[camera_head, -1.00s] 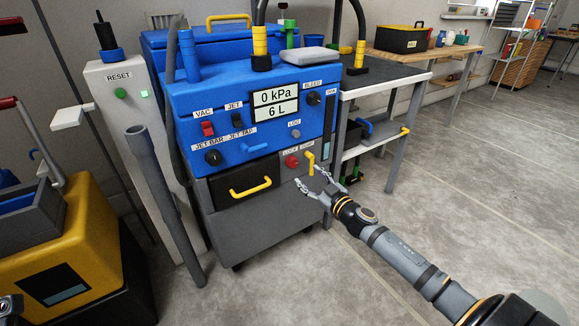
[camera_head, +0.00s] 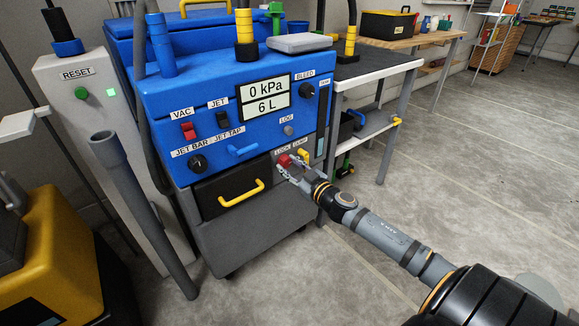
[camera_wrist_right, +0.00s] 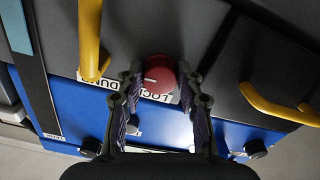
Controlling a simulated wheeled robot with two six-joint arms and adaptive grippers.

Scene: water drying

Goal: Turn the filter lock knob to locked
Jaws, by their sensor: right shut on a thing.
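The red lock knob (camera_head: 284,160) sits under the LOCK label on the front of the blue and grey machine (camera_head: 212,95). In the right wrist view the red knob (camera_wrist_right: 160,78) shows a white mark on its left side. My right gripper (camera_head: 289,170) is at the knob, with its fingers (camera_wrist_right: 158,95) on either side of it and shut on it. The knob's lower edge is partly hidden near the fingers. My left gripper does not show.
A yellow dump handle (camera_head: 303,155) is right beside the knob; it also shows in the right wrist view (camera_wrist_right: 90,40). A black drawer with a yellow handle (camera_head: 241,195) is to the left. A workbench (camera_head: 375,70) stands at the right. Floor in front is clear.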

